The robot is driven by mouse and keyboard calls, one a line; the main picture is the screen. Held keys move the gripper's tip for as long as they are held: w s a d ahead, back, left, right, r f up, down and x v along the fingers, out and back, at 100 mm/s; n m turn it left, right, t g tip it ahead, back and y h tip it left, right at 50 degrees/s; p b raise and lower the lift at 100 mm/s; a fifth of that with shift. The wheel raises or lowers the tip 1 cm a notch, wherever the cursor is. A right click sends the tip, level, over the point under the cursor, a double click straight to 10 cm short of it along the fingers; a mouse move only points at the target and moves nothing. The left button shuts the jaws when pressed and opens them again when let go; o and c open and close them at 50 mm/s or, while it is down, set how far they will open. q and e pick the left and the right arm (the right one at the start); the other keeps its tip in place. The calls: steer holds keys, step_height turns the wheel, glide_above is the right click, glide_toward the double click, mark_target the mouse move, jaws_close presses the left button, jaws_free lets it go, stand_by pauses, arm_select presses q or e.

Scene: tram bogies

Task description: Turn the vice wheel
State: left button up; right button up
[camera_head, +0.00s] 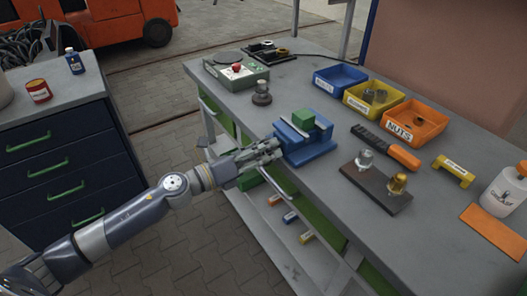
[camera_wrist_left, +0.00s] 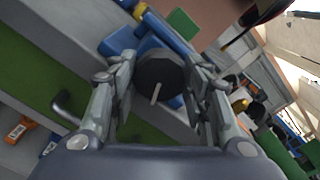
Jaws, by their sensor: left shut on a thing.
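The blue vice (camera_head: 305,148) stands at the near edge of the grey workbench. A green block (camera_head: 303,118) sits at its jaws and also shows in the left wrist view (camera_wrist_left: 183,24). My left gripper (camera_head: 274,148) reaches in from the left, at the vice's near side. In the left wrist view the dark round vice wheel (camera_wrist_left: 160,70), with a pale thin bar on its face, sits between the two fingers of my left gripper (camera_wrist_left: 160,88), which is shut on it. In the head view the gripper hides the wheel. My right gripper is not in view.
On the workbench (camera_head: 330,195) stand a control box with a red button (camera_head: 236,72), blue (camera_head: 340,79), yellow (camera_head: 373,98) and orange bins (camera_head: 414,124), and a dark board with metal fittings (camera_head: 376,190). A drawer cabinet (camera_head: 57,150) stands left. Paved floor lies between.

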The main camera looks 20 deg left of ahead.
arm_select(q)
steer(key=shift+f, duration=0.1)
steer(key=o, duration=1.1)
steer(key=shift+c, duration=0.2)
steer(key=v, duration=1.2)
